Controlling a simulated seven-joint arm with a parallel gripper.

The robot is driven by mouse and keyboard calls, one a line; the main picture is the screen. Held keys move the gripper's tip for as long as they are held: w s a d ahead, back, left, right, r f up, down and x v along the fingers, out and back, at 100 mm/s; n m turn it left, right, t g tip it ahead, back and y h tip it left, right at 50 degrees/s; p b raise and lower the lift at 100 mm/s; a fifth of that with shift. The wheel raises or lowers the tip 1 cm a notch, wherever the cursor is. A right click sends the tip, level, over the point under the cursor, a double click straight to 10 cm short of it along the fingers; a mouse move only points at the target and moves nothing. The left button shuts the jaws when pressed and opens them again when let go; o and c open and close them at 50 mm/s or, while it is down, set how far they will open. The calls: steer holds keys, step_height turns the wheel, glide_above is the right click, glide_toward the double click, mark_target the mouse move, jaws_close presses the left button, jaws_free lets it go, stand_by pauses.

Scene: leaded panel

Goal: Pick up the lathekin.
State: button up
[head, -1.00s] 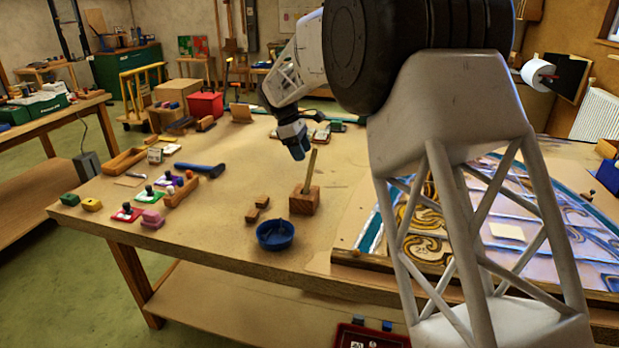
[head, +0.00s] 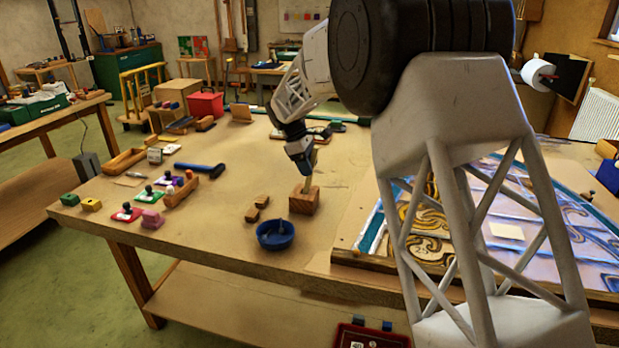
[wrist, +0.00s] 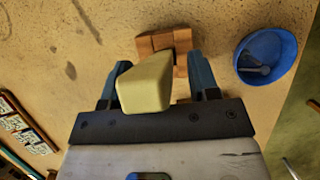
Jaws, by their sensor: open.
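The lathekin (head: 308,183), a pale cream stick, stands in a small wooden block holder (head: 303,202) on the bench. In the wrist view the lathekin's broad, pale end (wrist: 145,86) lies between my fingers, with the wooden holder (wrist: 156,43) beyond it. My gripper (head: 304,164) is open at the lathekin's upper part, with one blue-grey finger on each side. In the wrist view my gripper (wrist: 158,78) shows a gap between the lathekin and the right finger; the left finger is close to it, and I cannot tell whether they touch.
A blue bowl (head: 275,243) with a small tool in it stands in front of the holder. Two small wooden pieces (head: 257,207) lie left of the holder. The leaded panel (head: 500,215) lies to the right. A blue-handled hammer (head: 199,169) lies further left.

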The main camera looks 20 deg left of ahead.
steer(key=shift+c, duration=0.3)
jaws_close()
steer(key=shift+r, duration=0.1)
stand_by(0.4)
steer(key=shift+d+r, duration=0.15)
steer(key=shift+r, duration=0.55)
steer(key=r, duration=0.3)
steer(key=d+r, duration=0.1)
steer(key=r, duration=0.1)
steer(key=shift+r, duration=0.3)
steer(key=a, duration=1.4)
steer(key=shift+f, duration=0.15)
